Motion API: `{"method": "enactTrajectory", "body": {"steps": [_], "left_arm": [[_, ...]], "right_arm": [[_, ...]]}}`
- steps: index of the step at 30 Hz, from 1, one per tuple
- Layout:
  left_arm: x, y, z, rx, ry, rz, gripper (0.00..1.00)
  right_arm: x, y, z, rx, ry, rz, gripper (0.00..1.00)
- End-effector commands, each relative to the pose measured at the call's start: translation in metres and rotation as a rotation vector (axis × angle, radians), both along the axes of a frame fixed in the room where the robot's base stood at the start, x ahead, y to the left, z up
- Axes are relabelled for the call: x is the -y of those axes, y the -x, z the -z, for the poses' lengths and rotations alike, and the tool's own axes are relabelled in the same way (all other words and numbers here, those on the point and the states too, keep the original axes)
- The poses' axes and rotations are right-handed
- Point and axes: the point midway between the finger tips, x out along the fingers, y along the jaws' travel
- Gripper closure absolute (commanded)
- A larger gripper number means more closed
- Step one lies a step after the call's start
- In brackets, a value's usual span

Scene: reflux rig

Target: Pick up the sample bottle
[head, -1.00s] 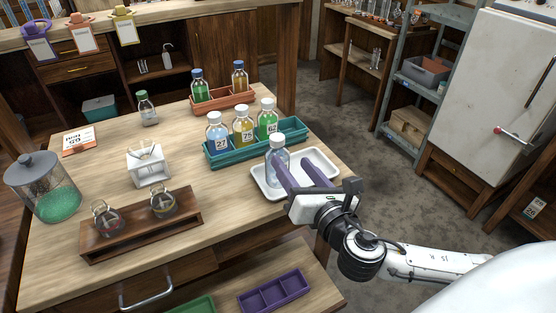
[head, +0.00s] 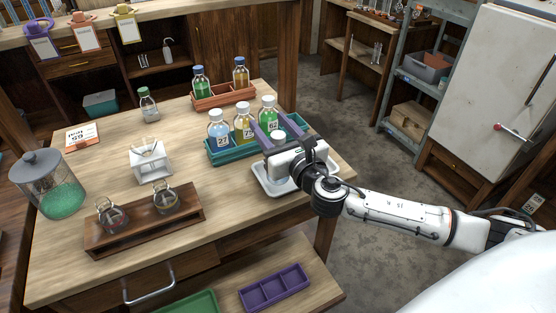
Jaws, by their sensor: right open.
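A clear bottle (head: 278,135) with a white cap stands at the white tray (head: 262,185); only its top shows, and the body is hidden behind my gripper. My right gripper (head: 273,123) is open, its purple fingers reaching away from me on either side of the bottle top. Whether the fingers touch the bottle cannot be seen. The teal rack (head: 224,155) just behind holds a blue bottle (head: 218,130), a yellow bottle (head: 243,125) and a green bottle (head: 267,112). My left gripper is not in view.
An orange rack (head: 224,98) with two bottles stands behind. Another capped bottle (head: 148,104) stands at the back left. A white holder (head: 150,165), a wooden rack with two flasks (head: 140,230) and a jar of green granules (head: 48,185) occupy the left. The table's front right is clear.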

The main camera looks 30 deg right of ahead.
Motion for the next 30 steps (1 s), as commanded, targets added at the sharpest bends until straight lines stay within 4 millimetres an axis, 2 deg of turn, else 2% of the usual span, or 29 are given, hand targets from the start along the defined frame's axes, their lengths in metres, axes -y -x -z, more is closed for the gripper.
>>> {"method": "enactTrajectory", "body": {"steps": [8, 16, 26, 30], "left_arm": [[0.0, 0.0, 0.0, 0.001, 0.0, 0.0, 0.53], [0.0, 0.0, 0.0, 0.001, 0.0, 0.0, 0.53], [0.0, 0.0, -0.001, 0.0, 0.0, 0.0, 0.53], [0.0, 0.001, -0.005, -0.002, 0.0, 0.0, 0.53]], "right_arm": [[0.0, -0.003, 0.001, -0.001, 0.0, -0.001, 0.53], [0.0, -0.002, 0.001, -0.001, 0.0, 0.0, 0.98], [0.0, -0.003, -0.002, 0.001, 0.0, 0.0, 1.0], [0.001, -0.003, -0.021, 0.005, 0.0, 0.001, 1.0]]}}
